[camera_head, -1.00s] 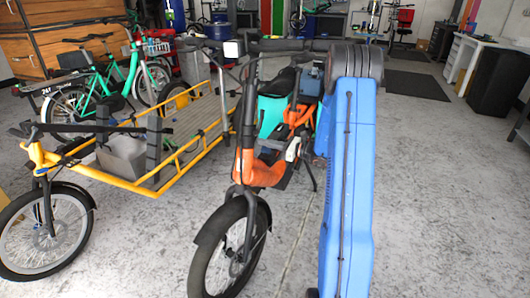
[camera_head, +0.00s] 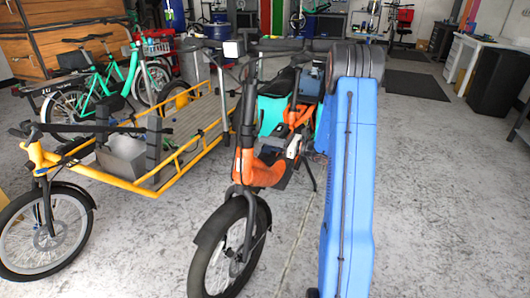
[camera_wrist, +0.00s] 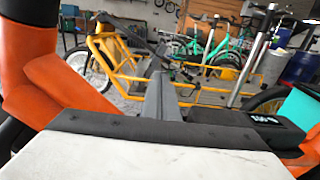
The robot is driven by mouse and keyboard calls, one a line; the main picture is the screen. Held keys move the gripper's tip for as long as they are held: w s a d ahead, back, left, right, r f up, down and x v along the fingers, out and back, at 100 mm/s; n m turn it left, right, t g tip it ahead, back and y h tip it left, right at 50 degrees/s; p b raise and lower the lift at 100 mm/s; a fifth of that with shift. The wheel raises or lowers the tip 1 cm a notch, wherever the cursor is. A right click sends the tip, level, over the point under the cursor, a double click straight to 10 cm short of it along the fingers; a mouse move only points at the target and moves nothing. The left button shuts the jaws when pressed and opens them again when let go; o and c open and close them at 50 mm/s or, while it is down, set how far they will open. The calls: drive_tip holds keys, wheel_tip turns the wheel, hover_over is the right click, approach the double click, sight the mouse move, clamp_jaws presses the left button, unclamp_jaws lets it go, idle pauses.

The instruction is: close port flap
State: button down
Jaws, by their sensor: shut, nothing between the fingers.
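The orange cargo bike (camera_head: 262,165) stands upright in the middle of the head view, beside my blue arm. My gripper (camera_wrist: 160,80) shows in the wrist view as a grey bar of closed fingers rising from a dark band and a pale body; it is shut and empty. It is among the orange frame parts (camera_wrist: 55,85) of this bike. A dark box with a white number label (camera_wrist: 262,128) is close on its right. I cannot pick out the port flap in either view; it may be hidden or too small.
A yellow cargo bike (camera_head: 115,182) with a flat bed stands to the left, and a green bike (camera_head: 112,78) behind it. Workbenches and a black bin (camera_head: 496,82) are along the right.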

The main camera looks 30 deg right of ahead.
sight(266, 151)
drive_tip(key=r, duration=0.5)
drive_tip(key=shift+s+a+r, duration=0.2)
drive_tip(key=shift+s+a, duration=0.05)
drive_tip(key=shift+a, duration=0.15)
idle(0.3)
idle(0.4)
